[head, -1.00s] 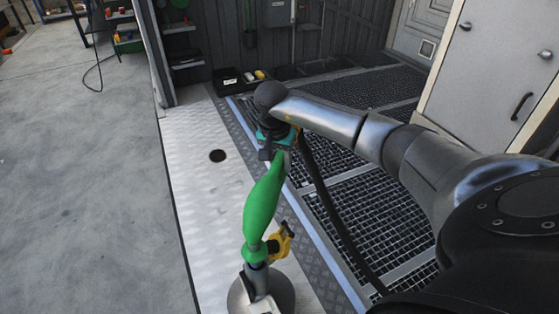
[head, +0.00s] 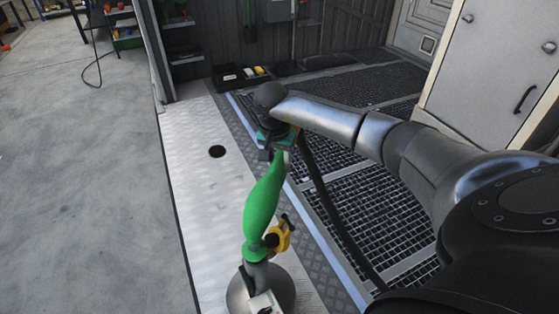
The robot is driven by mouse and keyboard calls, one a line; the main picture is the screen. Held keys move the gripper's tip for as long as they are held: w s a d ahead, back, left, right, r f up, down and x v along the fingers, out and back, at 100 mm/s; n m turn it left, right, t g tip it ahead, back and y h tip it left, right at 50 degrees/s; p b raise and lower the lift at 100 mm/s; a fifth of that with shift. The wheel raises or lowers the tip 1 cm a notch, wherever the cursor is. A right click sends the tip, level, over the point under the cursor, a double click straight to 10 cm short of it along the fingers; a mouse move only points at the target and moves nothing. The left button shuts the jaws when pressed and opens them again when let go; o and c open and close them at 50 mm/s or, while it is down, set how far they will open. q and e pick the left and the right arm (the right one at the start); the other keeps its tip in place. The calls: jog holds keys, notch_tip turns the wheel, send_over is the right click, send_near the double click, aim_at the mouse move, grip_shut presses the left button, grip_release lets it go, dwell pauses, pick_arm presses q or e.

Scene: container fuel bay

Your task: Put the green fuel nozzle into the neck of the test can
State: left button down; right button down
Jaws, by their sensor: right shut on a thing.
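The green fuel nozzle (head: 263,205) hangs from my right gripper (head: 278,142), which is shut on its upper end. The nozzle slants down toward the bottom of the view. Its lower end is over the rounded grey test can (head: 282,287), at the bottom edge. The can's neck is largely hidden, so I cannot tell whether the spout is inside it or only above it. A yellow part with a black knob (head: 279,237) sits beside the nozzle's lower end. My left gripper is out of view.
A black hose (head: 330,215) runs from near the gripper down over the floor grating (head: 372,205). The pale metal plate (head: 195,190) has a dark round hole. A black tray (head: 241,77) stands at the back. A grey cabinet (head: 495,60) is at right.

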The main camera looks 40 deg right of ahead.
jog(key=shift+a+b+x, duration=0.2)
jog(key=shift+b+x, duration=0.65)
jog(key=shift+x, duration=0.4)
jog(key=shift+s, duration=0.1)
jog(key=shift+c, duration=2.1)
grip_release()
jog(key=shift+f, duration=0.1)
jog(key=shift+s, duration=0.1)
jog(key=p+v, duration=0.6)
jog(key=v, duration=0.9)
jog(key=shift+p, duration=0.4)
